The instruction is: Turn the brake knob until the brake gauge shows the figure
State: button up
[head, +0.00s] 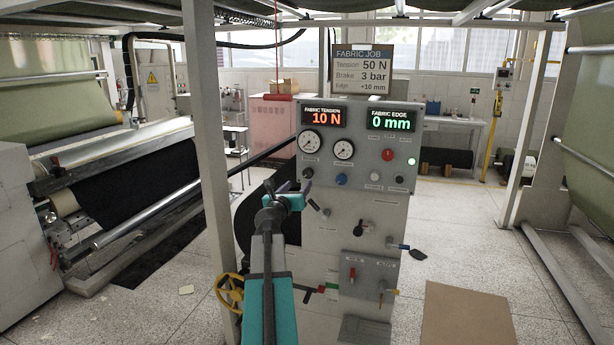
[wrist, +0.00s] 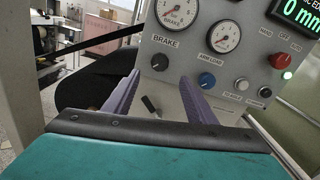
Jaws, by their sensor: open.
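The brake knob (head: 308,173) is a small dark round knob on the grey control panel. It shows in the wrist view (wrist: 159,62) just beyond the fingertips. The brake gauge (head: 310,142), a white dial, sits above it; its top is cut off in the wrist view (wrist: 179,12). I cannot read its figure surely. The job sign (head: 361,70) reads Brake 3 bar. My gripper (wrist: 160,80) is open and empty, its two purple fingers spread on either side of the line to the knob, short of it. In the head view my gripper (head: 294,187) is left of and below the knob.
An arm load gauge (head: 344,150) and a blue knob (head: 341,179) sit right of the brake pair. Levers (head: 367,228) project below. A grey post (head: 212,160) stands close left of my arm.

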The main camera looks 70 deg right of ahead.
aim_at(307, 174)
jog(key=shift+w+d+p, duration=0.2)
jog(key=shift+d+p, duration=0.6)
jog(key=shift+d, duration=2.45)
jog(key=shift+w+d+p, duration=0.2)
jog(key=shift+d+p, duration=0.55)
jog(key=shift+d, duration=2.5)
jog(key=c, duration=1)
jog(key=shift+w+a+f, duration=0.1)
jog(key=shift+a+f, duration=0.05)
jog(key=shift+a, duration=0.15)
jog(key=shift+c, duration=0.2)
jog(key=shift+d+r, duration=0.2)
